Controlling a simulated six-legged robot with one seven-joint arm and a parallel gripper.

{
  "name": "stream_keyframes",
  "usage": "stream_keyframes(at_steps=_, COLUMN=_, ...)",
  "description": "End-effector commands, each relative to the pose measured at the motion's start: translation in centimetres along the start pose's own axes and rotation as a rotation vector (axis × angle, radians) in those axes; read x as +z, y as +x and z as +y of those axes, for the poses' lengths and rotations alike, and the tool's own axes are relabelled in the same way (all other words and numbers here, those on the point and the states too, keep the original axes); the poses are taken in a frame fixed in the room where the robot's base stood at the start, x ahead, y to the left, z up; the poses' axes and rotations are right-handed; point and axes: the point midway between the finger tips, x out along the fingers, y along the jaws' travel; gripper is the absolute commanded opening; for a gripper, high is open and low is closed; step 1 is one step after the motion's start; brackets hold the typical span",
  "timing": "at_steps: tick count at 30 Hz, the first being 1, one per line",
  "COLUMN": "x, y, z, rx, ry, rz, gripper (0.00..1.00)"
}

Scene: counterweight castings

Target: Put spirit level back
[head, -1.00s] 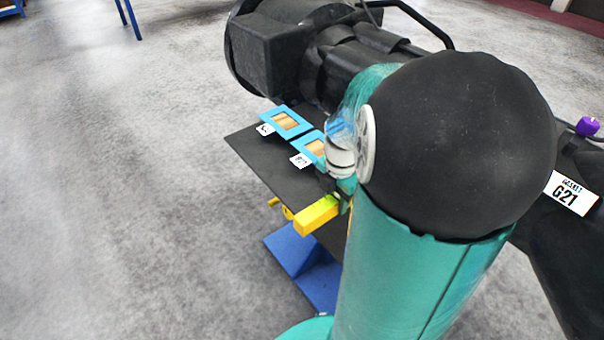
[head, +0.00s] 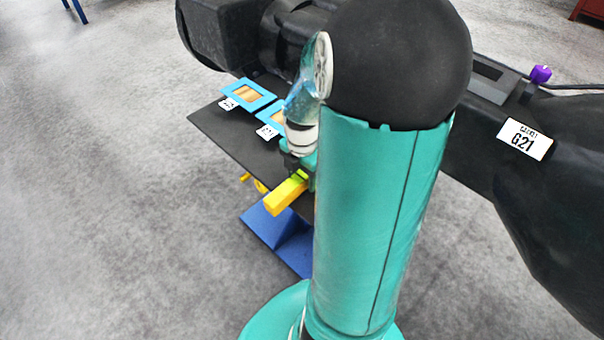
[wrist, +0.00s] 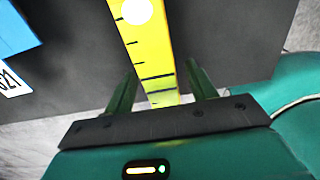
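The spirit level is a yellow bar (head: 286,195) whose near end sticks out past the near edge of the dark table (head: 225,130). In the wrist view the level (wrist: 146,50) has black tick marks and a white round spot, and it runs between my two green fingers. My gripper (wrist: 160,65) looks open, with a gap on the level's right side and a smaller one on its left. Its near part is hidden behind my gripper's palm. In the head view my arm hides the far end and most of my gripper (head: 302,172). I cannot tell whether the level touches the table.
Two blue-framed pieces (head: 248,94) with white tags lie on the table left of my gripper. Behind is a large black machine (head: 225,40). A black casting labelled G21 (head: 525,139) and a purple object (head: 541,74) are at right. Open floor lies at left.

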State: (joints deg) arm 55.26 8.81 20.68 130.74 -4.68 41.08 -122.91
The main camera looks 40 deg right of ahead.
Motion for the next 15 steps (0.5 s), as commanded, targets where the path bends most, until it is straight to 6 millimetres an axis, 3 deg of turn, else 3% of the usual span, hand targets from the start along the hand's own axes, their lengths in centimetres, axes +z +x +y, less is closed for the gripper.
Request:
stream_keyframes(at_steps=8, x=0.0, y=-0.3, z=0.0, rx=0.001, ry=0.000, rz=-0.001, gripper=0.56)
stream_keyframes(at_steps=15, x=0.1, y=-3.6, z=0.1, rx=0.003, ry=0.000, rz=-0.005, gripper=0.56)
